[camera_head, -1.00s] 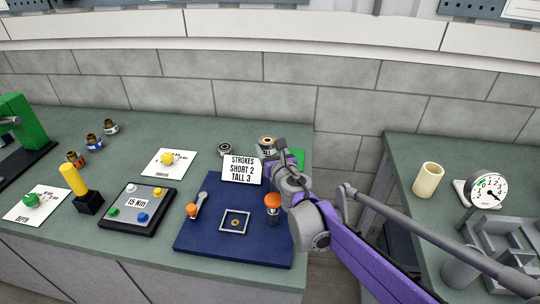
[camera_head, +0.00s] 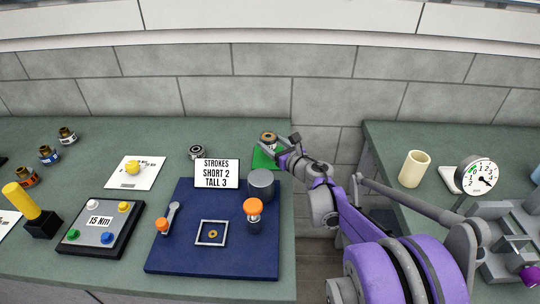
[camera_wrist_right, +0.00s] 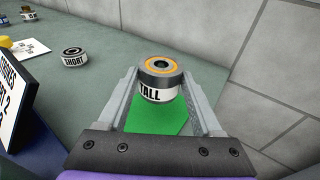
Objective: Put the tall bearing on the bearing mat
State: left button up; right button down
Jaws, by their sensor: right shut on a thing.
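The tall bearing (camera_head: 268,138) is a short cylinder with a tan ring on top and a white band reading TALL, clear in the right wrist view (camera_wrist_right: 161,82). My right gripper (camera_head: 279,142) is shut on it, one finger on each side. The bearing is upright over the back part of the green bearing mat (camera_head: 264,160), which also shows below it in the wrist view (camera_wrist_right: 155,122). I cannot tell whether its base touches the mat. My arm hides part of the mat. My left gripper is not in view.
A short bearing (camera_head: 197,152) stands left of the mat. A STROKES sign (camera_head: 216,173) stands in front, by a blue board (camera_head: 185,255) with a grey cylinder (camera_head: 261,184) and orange-topped knobs. A gap separates the right table, which holds a cream cup (camera_head: 414,169) and a dial (camera_head: 478,176).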

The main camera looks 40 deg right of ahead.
aim_at(272, 161)
jog(key=shift+f+b, duration=0.3)
jog(key=shift+f, duration=1.7)
jog(key=shift+f, duration=0.1)
jog(key=c, duration=0.5)
grip_release()
jog(key=shift+f, duration=0.15)
jog(key=o, duration=0.5)
jog(key=shift+c, duration=0.2)
jog(key=shift+r, duration=0.25)
jog(key=s, duration=0.4)
jog(key=s+a+r, duration=0.1)
jog(key=s, duration=0.6)
jog(key=shift+s+a+r+p, duration=0.2)
jog(key=shift+s+r+p, duration=0.15)
jog(key=shift+s+r, duration=0.05)
jog(key=shift+f, duration=0.1)
